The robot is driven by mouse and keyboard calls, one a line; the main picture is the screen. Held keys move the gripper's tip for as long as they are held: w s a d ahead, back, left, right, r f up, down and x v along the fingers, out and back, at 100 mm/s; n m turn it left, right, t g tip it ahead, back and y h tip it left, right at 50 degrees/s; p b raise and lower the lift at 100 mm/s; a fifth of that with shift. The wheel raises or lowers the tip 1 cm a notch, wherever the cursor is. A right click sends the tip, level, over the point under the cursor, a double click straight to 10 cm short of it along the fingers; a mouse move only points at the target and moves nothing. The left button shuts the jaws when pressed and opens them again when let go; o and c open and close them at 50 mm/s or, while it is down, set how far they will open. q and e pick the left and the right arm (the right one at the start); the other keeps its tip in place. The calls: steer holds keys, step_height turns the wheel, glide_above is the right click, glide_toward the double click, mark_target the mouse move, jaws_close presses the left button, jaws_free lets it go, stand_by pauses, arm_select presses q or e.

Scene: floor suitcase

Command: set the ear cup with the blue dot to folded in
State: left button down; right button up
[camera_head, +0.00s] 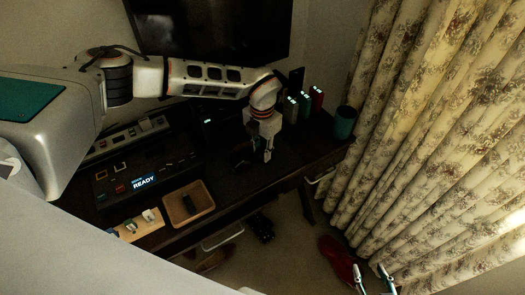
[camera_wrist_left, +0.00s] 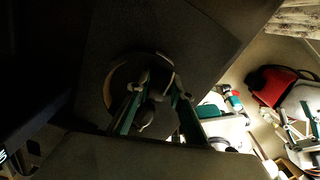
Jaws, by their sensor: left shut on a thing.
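The headphones (camera_head: 241,160) are a small dark shape on the dark desk, just left of my left gripper (camera_head: 267,155). In the left wrist view a dark ring-like shape, which looks like the headphones (camera_wrist_left: 112,88), lies around the fingertips of my left gripper (camera_wrist_left: 156,92). That gripper points down and is shut on a part of them, with a greyish piece between its fingers. I cannot make out the blue dot or how the ear cup is folded. My right gripper (camera_head: 371,279) is at the bottom right, its fingers apart and empty.
A device with a READY display (camera_head: 143,183), a tan tray (camera_head: 170,215) and a wooden block with pegs (camera_head: 140,228) stand left. Several lit canisters (camera_head: 303,100) and a teal cup (camera_head: 344,122) stand right. A red object (camera_head: 335,255) lies on the floor by the curtain (camera_head: 430,130).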

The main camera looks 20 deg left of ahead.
stand_by(0.5)
arm_select(q)
steer(key=c, duration=1.8)
jaws_free()
steer(key=shift+o, duration=0.2)
step_height(320, 180, up, 12)
